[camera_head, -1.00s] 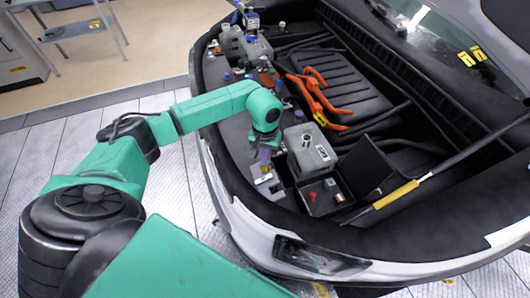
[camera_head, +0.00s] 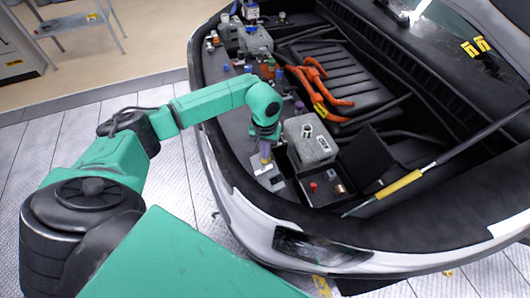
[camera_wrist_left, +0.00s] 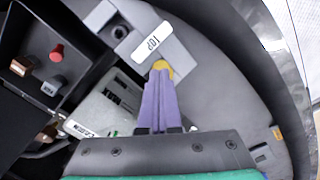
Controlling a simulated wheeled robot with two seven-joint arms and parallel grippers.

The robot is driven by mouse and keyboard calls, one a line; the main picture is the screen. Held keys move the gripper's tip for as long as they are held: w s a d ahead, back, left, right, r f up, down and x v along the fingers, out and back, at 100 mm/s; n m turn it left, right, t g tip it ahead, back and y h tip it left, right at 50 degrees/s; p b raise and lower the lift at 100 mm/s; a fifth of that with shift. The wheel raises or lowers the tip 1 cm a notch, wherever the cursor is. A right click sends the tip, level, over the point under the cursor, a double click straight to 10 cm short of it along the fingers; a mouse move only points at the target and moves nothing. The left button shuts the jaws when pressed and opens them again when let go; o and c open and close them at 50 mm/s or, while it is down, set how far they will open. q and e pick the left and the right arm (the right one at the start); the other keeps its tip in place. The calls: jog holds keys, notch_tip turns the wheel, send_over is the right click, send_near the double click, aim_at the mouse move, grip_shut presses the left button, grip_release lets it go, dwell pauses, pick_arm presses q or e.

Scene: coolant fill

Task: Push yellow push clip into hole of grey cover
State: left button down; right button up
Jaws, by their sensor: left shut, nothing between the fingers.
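The yellow push clip (camera_wrist_left: 161,66) shows as a small yellow round edge at the tips of my left gripper (camera_wrist_left: 162,76) in the wrist view. The purple fingers are shut with nothing between them, and their tips meet or nearly meet the clip; exact contact is hard to tell. The clip is at the grey cover (camera_wrist_left: 178,52), which carries a white label. The fingers hide much of the clip, and the hole is not visible. In the head view, my left gripper (camera_head: 265,150) points down over the grey cover (camera_head: 275,184) at the car's front edge. My right gripper is not in view.
A grey reservoir box (camera_head: 310,143) and a black open box with a red knob (camera_head: 313,187) stand right of the cover. Orange cables (camera_head: 325,85) lie farther back. A prop rod with a yellow grip (camera_head: 399,185) crosses the right side.

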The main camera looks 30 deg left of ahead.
pick_arm(q)
jog(key=shift+s+f, duration=0.3)
jog(key=shift+f, duration=0.15)
jog(key=shift+w+r+p, duration=0.15)
jog(key=shift+r+p, duration=0.05)
jog(key=shift+r, duration=0.5)
jog(key=shift+w+r+p, duration=0.15)
jog(key=shift+r+p, duration=0.05)
jog(key=shift+r, duration=0.9)
notch_tip(320, 180, up, 14)
jog(key=b, duration=0.4)
jog(key=shift+f, duration=0.2)
